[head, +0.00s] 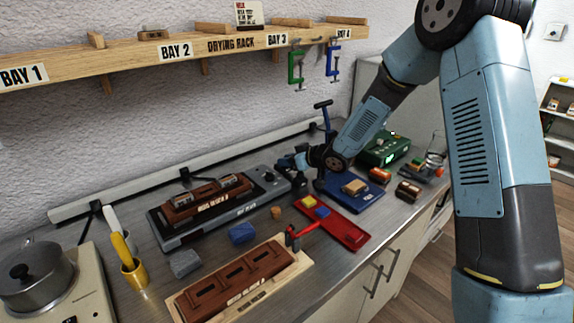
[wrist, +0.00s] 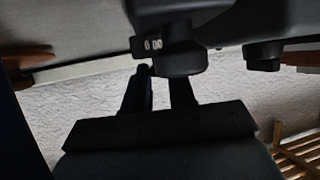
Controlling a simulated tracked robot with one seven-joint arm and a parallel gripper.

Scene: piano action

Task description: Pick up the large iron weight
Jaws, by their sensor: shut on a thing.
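In the head view my gripper (head: 298,161) is over the counter at the right end of a long dark machine, its fingers small and dark. In the wrist view my gripper (wrist: 163,88) has two dark fingers close together. They are shut on a dark block with pale marks (wrist: 172,52), which I take to be the large iron weight. In the head view only a small dark shape shows at the fingertips. I cannot tell whether the weight touches the surface under it.
The dark machine (head: 162,232) carries a brown block. Near the gripper are a blue tray (head: 371,197), a red tray (head: 352,238) and a blue upright stand (head: 324,112). The rack (head: 120,58) overhangs the back.

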